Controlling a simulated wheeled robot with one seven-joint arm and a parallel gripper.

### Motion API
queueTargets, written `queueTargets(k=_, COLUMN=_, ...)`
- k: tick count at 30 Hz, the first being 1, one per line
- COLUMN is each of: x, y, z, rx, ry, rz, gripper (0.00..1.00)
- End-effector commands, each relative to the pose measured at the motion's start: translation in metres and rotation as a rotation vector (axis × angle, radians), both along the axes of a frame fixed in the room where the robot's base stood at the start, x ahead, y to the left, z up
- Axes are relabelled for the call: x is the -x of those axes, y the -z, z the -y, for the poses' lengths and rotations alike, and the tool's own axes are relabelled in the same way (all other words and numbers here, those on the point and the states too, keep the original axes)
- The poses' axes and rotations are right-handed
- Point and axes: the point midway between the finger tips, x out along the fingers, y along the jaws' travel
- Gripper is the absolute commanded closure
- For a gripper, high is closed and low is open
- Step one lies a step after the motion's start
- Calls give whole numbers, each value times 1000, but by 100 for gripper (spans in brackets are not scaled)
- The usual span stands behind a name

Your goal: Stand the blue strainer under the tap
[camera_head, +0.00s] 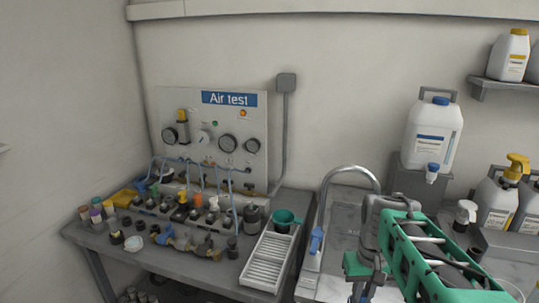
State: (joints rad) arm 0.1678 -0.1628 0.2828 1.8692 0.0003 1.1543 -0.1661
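A teal-blue cup-shaped piece (287,217), which looks like the strainer, sits on a dark holder at the right end of the left bench. A curved metal tap (350,169) arches over the counter to the right. A blue lever (316,241) stands near its base. My gripper (364,291) hangs from my green arm at the bottom edge, below the tap's spout and well right of the teal piece. Its fingers are small and partly cut off, so its opening and anything between the fingers are unclear. My arm hides part of the counter.
A ribbed white tray (268,261) lies in front of the teal piece. An air test panel (216,135) with gauges and several fittings crowds the left bench (195,268). A white canister (433,134) with a blue-topped spigot and several bottles stand at the right.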

Motion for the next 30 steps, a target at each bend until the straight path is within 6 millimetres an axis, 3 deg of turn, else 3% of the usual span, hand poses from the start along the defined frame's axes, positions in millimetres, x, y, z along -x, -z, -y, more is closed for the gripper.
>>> queueTargets(k=6, x=-1, y=-10, z=-38, rx=0, ry=-6, rz=3, gripper=100)
queueTargets(k=12, x=0, y=-13, z=-62, rx=0, ry=-5, rz=2, gripper=100)
queueTargets(k=30, x=0, y=-13, z=-64, rx=0, ry=-2, rz=3, gripper=100)
